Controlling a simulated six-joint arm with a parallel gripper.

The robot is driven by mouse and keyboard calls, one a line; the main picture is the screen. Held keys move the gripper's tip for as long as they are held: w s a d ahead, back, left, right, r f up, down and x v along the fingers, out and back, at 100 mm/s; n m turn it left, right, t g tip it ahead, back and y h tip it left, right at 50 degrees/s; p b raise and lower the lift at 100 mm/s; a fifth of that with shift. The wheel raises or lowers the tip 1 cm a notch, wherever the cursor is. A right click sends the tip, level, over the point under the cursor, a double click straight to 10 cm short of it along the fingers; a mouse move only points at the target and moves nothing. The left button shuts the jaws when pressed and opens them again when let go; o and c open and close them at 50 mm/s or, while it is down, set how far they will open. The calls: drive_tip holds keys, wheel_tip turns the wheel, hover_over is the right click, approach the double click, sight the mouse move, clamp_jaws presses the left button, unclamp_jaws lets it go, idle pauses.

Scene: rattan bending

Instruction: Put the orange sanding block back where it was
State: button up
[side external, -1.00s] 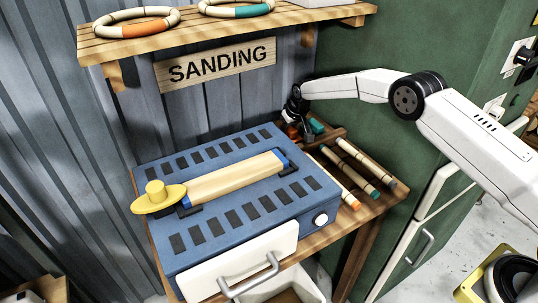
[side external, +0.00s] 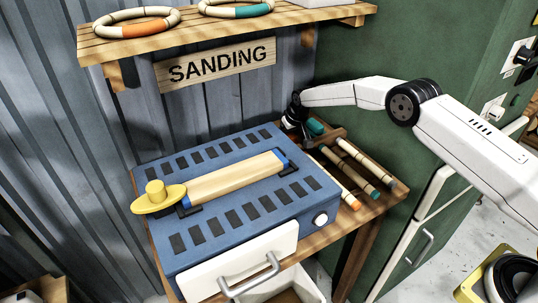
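My gripper (side external: 304,136) is at the back right corner of the blue bench unit, low beside a small wooden rack (side external: 331,134). Its fingers are small and dark here, and I cannot tell whether they are open or shut. The orange sanding block does not show now; it may be hidden behind or within my gripper. A teal block (side external: 316,126) sits in the rack just right of my gripper.
The blue unit (side external: 225,222) carries a pale wooden piece (side external: 232,178) with a yellow knobbed disc (side external: 158,198). Several rods with coloured ends (side external: 350,170) lie right of it. A shelf (side external: 230,26) with two rings is above. A white drawer front (side external: 240,262) sticks out.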

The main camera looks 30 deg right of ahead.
drive_tip(key=shift+r, duration=0.1)
drive_tip(key=v, duration=1.2)
idle(0.4)
drive_tip(key=shift+r, duration=0.1)
idle(0.4)
drive_tip(key=s+r+g, duration=0.1)
drive_tip(key=s+g, duration=0.1)
drive_tip(key=s, duration=3.4)
drive_tip(key=shift+s, duration=0.35)
drive_tip(key=shift+r, duration=0.15)
